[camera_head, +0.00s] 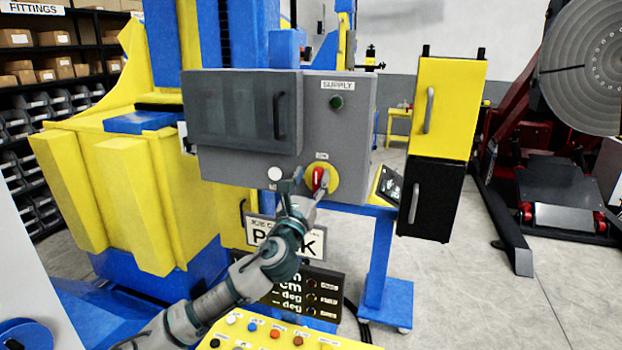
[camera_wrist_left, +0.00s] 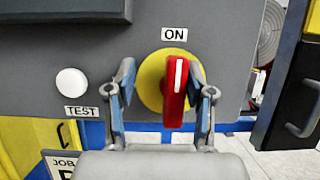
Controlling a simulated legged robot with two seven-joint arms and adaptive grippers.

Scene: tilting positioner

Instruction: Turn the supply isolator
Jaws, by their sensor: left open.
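The supply isolator is a red rotary handle (camera_wrist_left: 174,92) on a round yellow plate (camera_wrist_left: 150,80), on the front of a grey cabinet (camera_head: 340,115). Its white line stands upright, below a label reading ON. In the head view the red handle (camera_head: 318,180) is partly covered by my left gripper (camera_head: 305,188). In the left wrist view my left gripper (camera_wrist_left: 163,100) is open, its two fingers on either side of the handle. The right finger is close to the handle; I cannot tell if they touch. The left finger is well apart from it. My right gripper is not in view.
A white TEST button (camera_wrist_left: 72,82) sits left of the handle. A yellow and black cabinet (camera_head: 447,108) stands to the right. A button panel (camera_head: 270,335) is below.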

